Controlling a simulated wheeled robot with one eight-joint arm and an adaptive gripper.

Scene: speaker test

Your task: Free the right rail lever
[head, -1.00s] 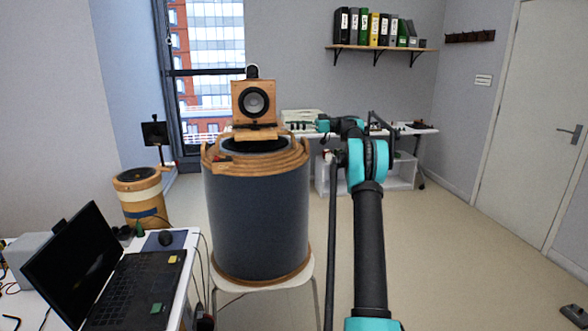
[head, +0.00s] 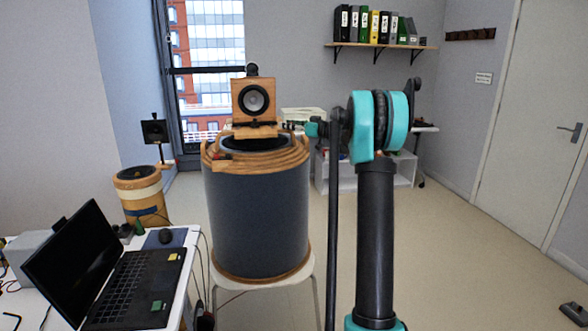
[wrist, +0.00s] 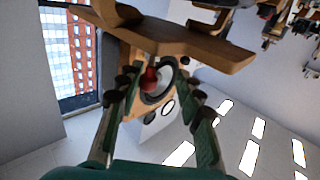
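A wooden speaker (head: 254,100) with a dark round cone stands on a large blue drum (head: 258,220) with wooden rings at its top. A small red-tipped part (head: 223,156) shows at the drum's left rim. My gripper is at the speaker's right side in the head view, its fingers mostly hidden by my arm. In the wrist view my gripper (wrist: 158,88) is open, with green fingers apart. A red knob (wrist: 150,78) shows between them, in front of the speaker cone and below a wooden plate (wrist: 180,38). I cannot tell whether it touches either finger, or whether it is the right lever.
A desk with a laptop (head: 130,280) stands at the front left. A smaller drum (head: 140,195) is behind it. A white shelf unit (head: 400,172) stands behind my arm.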

